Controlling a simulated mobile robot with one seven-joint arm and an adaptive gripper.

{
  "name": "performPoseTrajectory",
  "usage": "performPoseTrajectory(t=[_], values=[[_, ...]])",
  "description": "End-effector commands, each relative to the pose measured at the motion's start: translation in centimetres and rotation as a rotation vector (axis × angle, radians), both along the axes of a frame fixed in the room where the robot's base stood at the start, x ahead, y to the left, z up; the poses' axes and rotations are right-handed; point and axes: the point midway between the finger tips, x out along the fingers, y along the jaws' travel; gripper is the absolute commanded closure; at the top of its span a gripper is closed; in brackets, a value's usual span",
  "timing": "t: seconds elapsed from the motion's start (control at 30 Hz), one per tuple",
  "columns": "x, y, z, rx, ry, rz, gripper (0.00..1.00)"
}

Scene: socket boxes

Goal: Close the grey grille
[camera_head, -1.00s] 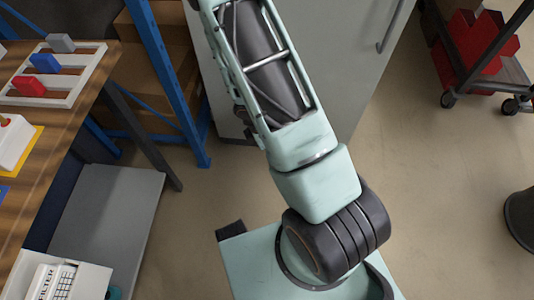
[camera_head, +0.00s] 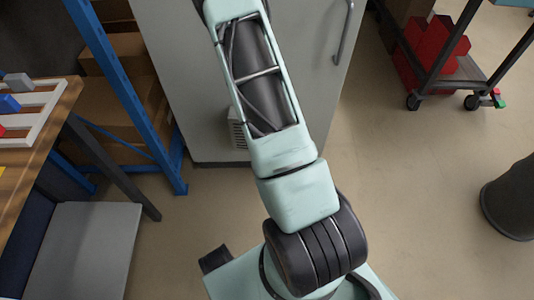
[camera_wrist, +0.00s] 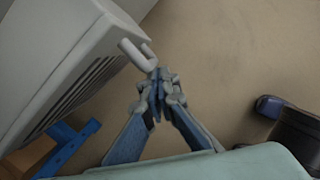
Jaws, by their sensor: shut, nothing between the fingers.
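In the wrist view a light grey housing fills the upper left, with a slatted grey grille (camera_wrist: 78,95) along its side. A pale U-shaped handle (camera_wrist: 137,55) shows just beyond my fingertips. My gripper (camera_wrist: 157,84) is shut and empty, close below the handle; I cannot tell whether it touches. In the head view a small patch of slats (camera_head: 237,130) shows at the left edge of my arm, in front of a tall grey cabinet (camera_head: 185,60). My arm hides much of that area, and my gripper is out of sight there. How far open the grille is, I cannot tell.
A blue rack (camera_head: 122,90) with cardboard boxes (camera_head: 130,70) stands left of the cabinet. A wooden table (camera_head: 25,160) is at the far left. A cart (camera_head: 455,75) with red bins and a dark round bin (camera_head: 512,200) are at right. The floor between is clear.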

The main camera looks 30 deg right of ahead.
Motion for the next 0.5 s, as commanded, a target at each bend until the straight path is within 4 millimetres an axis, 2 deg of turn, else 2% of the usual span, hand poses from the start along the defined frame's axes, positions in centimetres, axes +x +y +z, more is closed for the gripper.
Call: performPoseTrajectory(t=[0.2,0.5], values=[[1.0,-1.3,-0.1,0.0,0.0,0.181,1.0],[1.6,-1.9,0.0,0.0,0.0,0.277,1.0]])
